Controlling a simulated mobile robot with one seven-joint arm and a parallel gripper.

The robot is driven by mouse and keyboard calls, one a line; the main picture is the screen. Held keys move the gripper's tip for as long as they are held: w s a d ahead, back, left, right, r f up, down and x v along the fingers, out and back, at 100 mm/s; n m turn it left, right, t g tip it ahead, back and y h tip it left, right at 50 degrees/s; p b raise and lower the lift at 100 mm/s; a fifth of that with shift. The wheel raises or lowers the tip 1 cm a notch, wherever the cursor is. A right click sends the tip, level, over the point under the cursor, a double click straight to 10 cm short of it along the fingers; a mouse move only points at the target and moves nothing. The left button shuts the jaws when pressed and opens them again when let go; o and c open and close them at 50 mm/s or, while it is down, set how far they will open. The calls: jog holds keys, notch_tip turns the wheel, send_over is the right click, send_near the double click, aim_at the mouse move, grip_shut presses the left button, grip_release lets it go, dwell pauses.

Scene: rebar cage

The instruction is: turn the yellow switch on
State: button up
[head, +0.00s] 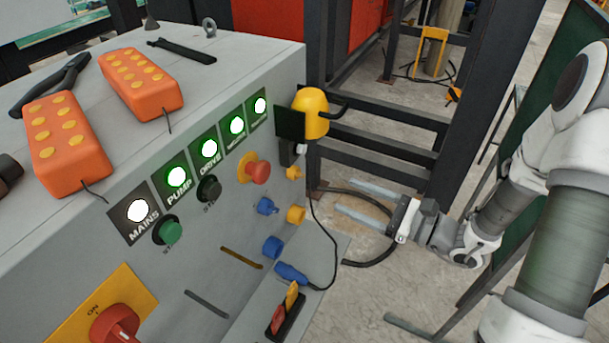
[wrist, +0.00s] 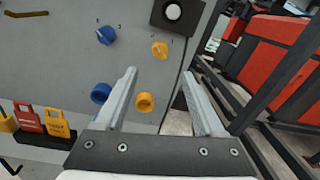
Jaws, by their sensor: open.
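The yellow switch (wrist: 160,48) is a small rotary knob on the grey front panel, right of a blue knob (wrist: 106,35). In the head view the yellow switch (head: 294,172) shows small, just below a black box with a yellow dome. Its exact setting is too small to tell. My gripper (head: 345,195) is open and empty, to the right of the panel and apart from it. In the wrist view the fingers of my gripper (wrist: 159,73) point at the panel, and the yellow switch appears between and beyond their tips.
Below the knobs are a blue socket (wrist: 101,93) and a yellow socket (wrist: 145,102). The yellow dome (head: 313,112) sticks out at the panel's right edge. A red emergency button (head: 258,172) is at left. A black cable hangs below, near dark steel frames.

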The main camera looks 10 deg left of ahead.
aim_at(302, 176)
jog(key=x, duration=1.2)
jog(key=shift+a, duration=0.1)
grip_shut()
